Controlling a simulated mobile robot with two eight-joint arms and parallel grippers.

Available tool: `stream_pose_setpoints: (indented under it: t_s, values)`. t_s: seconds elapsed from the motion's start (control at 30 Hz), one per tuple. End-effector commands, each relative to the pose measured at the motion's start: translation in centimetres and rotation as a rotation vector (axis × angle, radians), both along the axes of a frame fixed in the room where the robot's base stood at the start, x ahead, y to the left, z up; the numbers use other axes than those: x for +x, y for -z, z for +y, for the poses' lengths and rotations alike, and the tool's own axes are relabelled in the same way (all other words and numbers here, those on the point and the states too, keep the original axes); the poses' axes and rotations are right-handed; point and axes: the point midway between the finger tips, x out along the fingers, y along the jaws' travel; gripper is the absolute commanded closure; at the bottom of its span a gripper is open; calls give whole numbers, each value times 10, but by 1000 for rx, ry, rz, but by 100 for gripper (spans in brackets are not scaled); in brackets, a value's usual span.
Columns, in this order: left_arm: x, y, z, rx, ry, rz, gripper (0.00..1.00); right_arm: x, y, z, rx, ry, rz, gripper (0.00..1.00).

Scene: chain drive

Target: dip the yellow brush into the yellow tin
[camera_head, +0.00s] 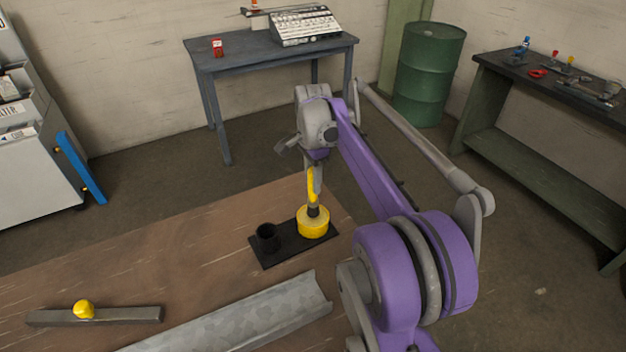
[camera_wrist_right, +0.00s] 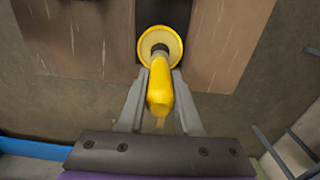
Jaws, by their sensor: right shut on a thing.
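The yellow brush (camera_head: 312,184) stands about upright, its handle held in my right gripper (camera_head: 314,180). In the right wrist view the yellow handle (camera_wrist_right: 160,92) sits between the two grey fingers of my right gripper (camera_wrist_right: 160,100). The yellow tin (camera_head: 313,224) stands at the right end of a black tray on the table. The brush's dark lower end is at the tin's mouth, and the wrist view shows it over the middle of the round tin (camera_wrist_right: 172,40). I cannot tell how deep the tip sits. My left gripper is not in view.
The black tray (camera_head: 272,262) also carries a black cup (camera_head: 268,237) left of the tin. A grey metal channel (camera_head: 240,318) lies in front on the brown table (camera_head: 150,245). A dark bar (camera_head: 130,315) with a yellow knob (camera_head: 84,309) lies at the left.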

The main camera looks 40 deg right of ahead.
Motion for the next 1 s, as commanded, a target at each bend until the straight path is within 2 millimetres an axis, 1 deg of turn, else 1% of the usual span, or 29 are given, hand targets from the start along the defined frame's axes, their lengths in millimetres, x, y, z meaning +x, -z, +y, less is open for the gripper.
stream_pose_setpoints:
  t_s: [1.0]
  values:
    - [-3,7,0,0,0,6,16,0,11,0,0,0,1,100]
